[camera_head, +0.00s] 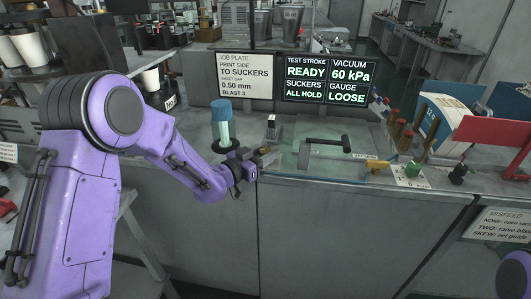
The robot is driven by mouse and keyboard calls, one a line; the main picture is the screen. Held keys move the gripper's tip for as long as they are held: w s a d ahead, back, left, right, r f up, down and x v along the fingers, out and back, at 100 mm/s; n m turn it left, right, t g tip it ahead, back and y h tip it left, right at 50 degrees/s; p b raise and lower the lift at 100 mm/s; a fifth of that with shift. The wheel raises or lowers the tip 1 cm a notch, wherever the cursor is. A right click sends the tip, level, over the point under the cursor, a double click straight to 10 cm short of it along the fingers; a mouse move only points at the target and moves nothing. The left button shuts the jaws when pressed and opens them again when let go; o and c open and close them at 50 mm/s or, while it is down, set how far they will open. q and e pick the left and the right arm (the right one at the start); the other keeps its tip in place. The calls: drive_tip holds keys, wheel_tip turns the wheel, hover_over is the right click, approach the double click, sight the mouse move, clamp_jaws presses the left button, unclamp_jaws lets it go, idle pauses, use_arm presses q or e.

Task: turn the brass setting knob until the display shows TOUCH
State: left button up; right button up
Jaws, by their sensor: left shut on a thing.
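My left gripper (256,164) reaches in from the left to the near left corner of the machine bed. It is shut on a small brass-toned piece (268,158), which looks like the setting knob; the fingers hide most of it. A second brass-coloured piece (377,163) lies flat at the right of the bed, apart from the gripper. My right gripper is out of view; only a bit of purple arm shows at the lower right.
A blue-capped clear cylinder (222,124) stands just behind my left wrist. A black-handled frame (327,143) rises over the bed. The job plate sign (244,75) stands beside the display.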

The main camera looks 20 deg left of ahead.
use_arm(q)
drive_tip(key=o, duration=1)
drive_tip(key=shift+c, duration=0.2)
drive_tip(key=shift+s+a, duration=0.1)
drive_tip(key=b+v, duration=0.2)
drive_tip(key=v, duration=0.8)
drive_tip(key=shift+s, duration=0.2)
